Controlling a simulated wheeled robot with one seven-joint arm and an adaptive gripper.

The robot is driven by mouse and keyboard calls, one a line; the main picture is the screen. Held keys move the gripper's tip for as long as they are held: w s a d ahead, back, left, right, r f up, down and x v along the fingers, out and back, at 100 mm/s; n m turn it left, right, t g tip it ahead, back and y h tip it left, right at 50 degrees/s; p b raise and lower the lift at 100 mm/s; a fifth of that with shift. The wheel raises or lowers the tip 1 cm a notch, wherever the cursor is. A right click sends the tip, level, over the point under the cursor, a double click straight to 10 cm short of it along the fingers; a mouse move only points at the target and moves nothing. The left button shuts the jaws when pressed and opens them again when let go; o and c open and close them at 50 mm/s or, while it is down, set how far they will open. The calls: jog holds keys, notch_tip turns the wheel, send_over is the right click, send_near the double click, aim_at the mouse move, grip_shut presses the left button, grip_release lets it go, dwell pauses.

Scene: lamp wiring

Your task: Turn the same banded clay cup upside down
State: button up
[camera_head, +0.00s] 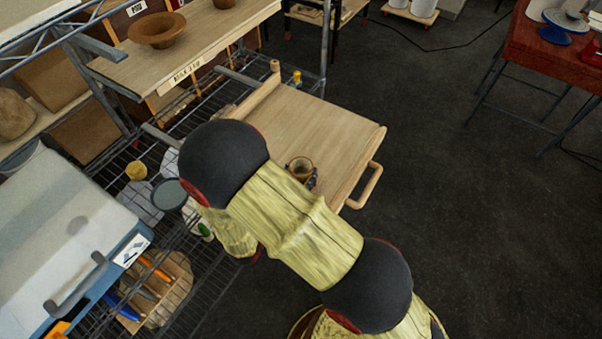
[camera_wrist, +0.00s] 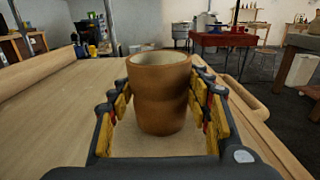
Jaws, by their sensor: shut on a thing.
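The banded clay cup (camera_wrist: 160,92) is brown, with a wide rim and a faint ridge around its middle. It stands mouth up, its opening showing at the top. Most of my gripper is hidden there by my arm.
The board has a rolling-pin-like bar (camera_head: 250,102) on its left and a handle (camera_head: 366,187) on its right. A shelf with a brown bowl (camera_head: 157,30) is behind. A wire rack and white-lidded box (camera_head: 60,235) lie left. Board around the cup looks clear.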

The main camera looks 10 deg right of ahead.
jog(key=shift+r, duration=0.55)
jog(key=r, duration=0.1)
jog(key=r+p, duration=0.1)
jog(key=r, duration=0.1)
jog(key=shift+s+d, duration=0.15)
jog(key=shift+s, duration=0.1)
jog(key=s+d+r+p, duration=0.4)
jog(key=s+d+r, duration=0.45)
jog(key=s, duration=0.25)
jog(key=n+t+y, duration=0.4)
jog(key=n+y, duration=0.2)
jog(key=y, duration=0.3)
send_over(302, 166)
jog(key=w+a, duration=0.2)
jog(key=a, duration=0.2)
jog(key=w+d+h, duration=0.1)
jog(key=w+d, duration=0.1)
jog(key=d, duration=0.3)
jog(key=w+d+m+h+b, duration=0.1)
jog(key=w+d, duration=0.1)
jog(key=d, duration=0.4)
jog(key=w+d+g+h+b, duration=0.1)
jog(key=w+d, duration=0.2)
jog(key=d, duration=0.3)
jog(key=shift+f+m, duration=0.25)
jog(key=shift+m, duration=0.15)
